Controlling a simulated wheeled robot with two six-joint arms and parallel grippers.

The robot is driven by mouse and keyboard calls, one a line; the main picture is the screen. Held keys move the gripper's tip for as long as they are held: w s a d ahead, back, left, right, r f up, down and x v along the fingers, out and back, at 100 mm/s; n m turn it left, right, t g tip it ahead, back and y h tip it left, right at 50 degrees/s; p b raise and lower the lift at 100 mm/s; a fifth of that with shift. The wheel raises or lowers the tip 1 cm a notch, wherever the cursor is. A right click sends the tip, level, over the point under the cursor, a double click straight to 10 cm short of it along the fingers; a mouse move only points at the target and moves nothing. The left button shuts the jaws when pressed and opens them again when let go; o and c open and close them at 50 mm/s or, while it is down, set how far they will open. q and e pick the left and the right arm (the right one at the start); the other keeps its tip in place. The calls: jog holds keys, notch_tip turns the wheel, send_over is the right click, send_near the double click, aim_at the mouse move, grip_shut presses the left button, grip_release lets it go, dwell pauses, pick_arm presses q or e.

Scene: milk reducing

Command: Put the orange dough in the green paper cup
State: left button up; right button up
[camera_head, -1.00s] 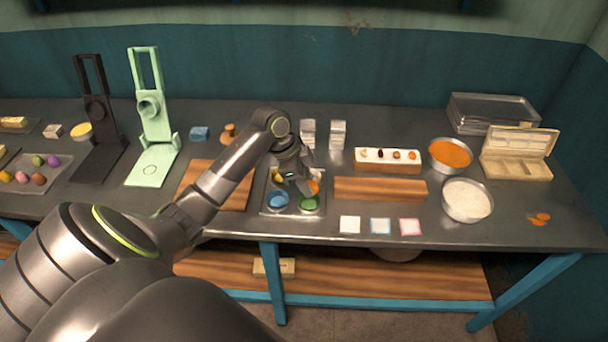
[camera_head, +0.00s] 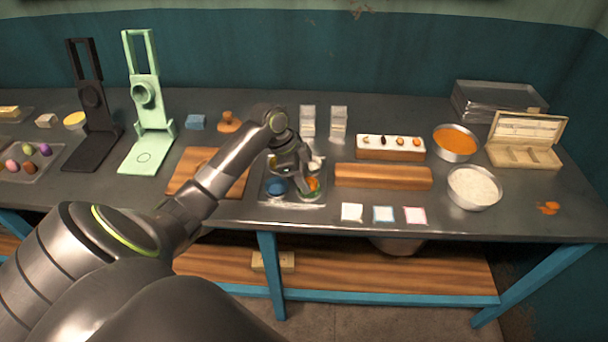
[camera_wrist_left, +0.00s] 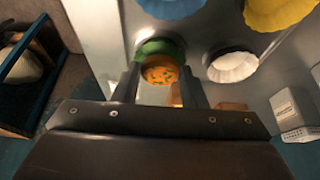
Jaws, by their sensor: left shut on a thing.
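My left gripper (camera_head: 308,188) is shut on the orange dough (camera_head: 313,184), a small orange lump with green specks. In the left wrist view the dough (camera_wrist_left: 160,72) sits between the two fingertips. The green paper cup (camera_wrist_left: 158,47) shows right behind and around the dough there, partly covered by the fingers. The dough is at the cup's opening; I cannot tell whether it touches the cup's bottom. In the head view the cup is mostly hidden by the gripper and dough. My right gripper is not in view.
The metal tray also holds a blue cup (camera_head: 276,187), a white cup (camera_wrist_left: 233,67) and a yellow cup (camera_wrist_left: 280,12). A wooden block (camera_head: 383,176) stands close on the right, with a wooden board (camera_head: 190,178) on the left. Small coloured squares (camera_head: 383,214) lie at the front.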

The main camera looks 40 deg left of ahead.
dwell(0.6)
pick_arm(q)
jog(key=shift+p, duration=0.4)
jog(key=shift+f, duration=0.1)
jog(key=o, duration=1.1)
jog(key=shift+a+r, duration=0.15)
jog(key=shift+r, duration=0.15)
jog(key=b+v, duration=0.1)
jog(key=v, duration=1.5)
jog(key=shift+s+a+r, duration=0.1)
jog(key=shift+s+r, duration=0.05)
jog(key=shift+r, duration=0.2)
